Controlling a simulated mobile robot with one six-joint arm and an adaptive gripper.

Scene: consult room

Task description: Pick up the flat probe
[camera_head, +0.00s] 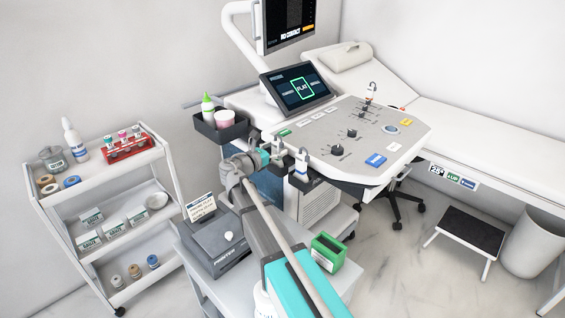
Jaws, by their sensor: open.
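Several white probes with dark cable ends stand in holders on the ultrasound console (330,150). One white probe (302,163) is upright at the console's near left corner. A second probe (279,147) is just left of it, close to my gripper. Another probe (371,92) stands at the far edge. They are too small to tell which one is flat. The tilted console screen (297,87) shows "FLAT" in a green outline. My gripper (272,154) is open beside the left-hand holders, with its fingers small and partly hidden. I cannot tell whether it touches a probe.
A printer (217,243) and green box (328,252) sit below, beside my arm. A stocked cart (98,190) is left; an exam bed (480,130) is right.

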